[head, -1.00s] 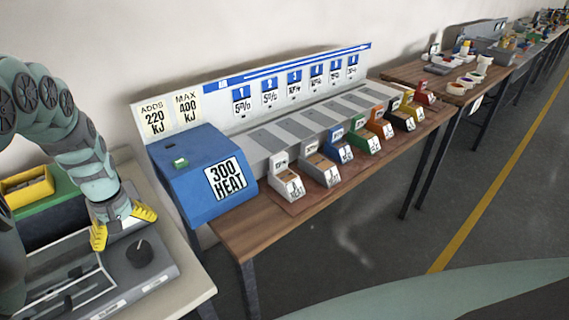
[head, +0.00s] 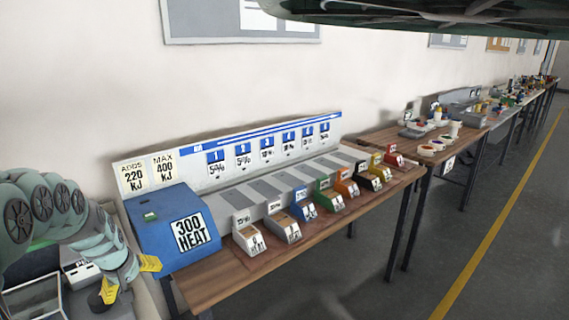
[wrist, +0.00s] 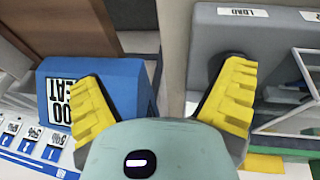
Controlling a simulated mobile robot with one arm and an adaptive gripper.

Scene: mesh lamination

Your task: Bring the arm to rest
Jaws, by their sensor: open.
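My gripper (head: 128,278) is at the lower left of the head view, at the end of my arm. Its two yellow fingers are spread apart with nothing between them. In the wrist view my gripper (wrist: 165,100) shows the same yellow fingers wide apart. The left finger overlaps the blue "300 HEAT" box (wrist: 85,90) in the picture, and the right one overlaps a grey device marked "LOAD" (wrist: 235,38). Between the fingers is the gap between the two tables. I cannot tell the exact height of the fingers above the device.
The blue box (head: 165,215) stands on a wooden table (head: 215,283) beside several small coloured bins. A light-topped table (head: 145,300) is under my gripper. A second table (head: 450,138) with bowls is farther right. The floor (head: 390,285) at front right is clear.

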